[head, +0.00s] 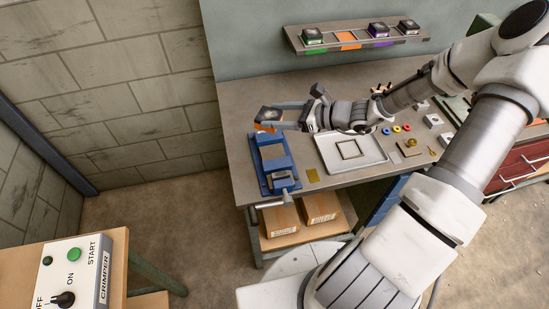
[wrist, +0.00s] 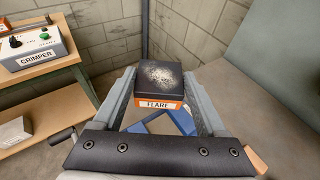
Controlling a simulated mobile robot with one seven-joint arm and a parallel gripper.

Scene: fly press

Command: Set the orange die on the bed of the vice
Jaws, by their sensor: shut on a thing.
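My gripper (head: 279,118) is shut on the orange die (head: 267,115), a block with a scuffed dark top and an orange lower band. In the wrist view the die (wrist: 160,78) sits between the two grey fingers with its FLARE label facing the camera, looking roughly level. The blue vice (head: 274,166) stands at the bench's left end. The die is held above the far end of the vice, apart from its bed as far as I can tell. In the wrist view the vice (wrist: 178,121) shows partly below the die, and its bed is mostly hidden.
A wall shelf (head: 345,48) holds several other dies and an orange-marked empty spot. A pale tray (head: 328,158) with a square frame lies right of the vice, with small parts beyond. The vice handle (head: 270,205) juts past the front edge. A crimper box (head: 75,267) stands apart at lower left.

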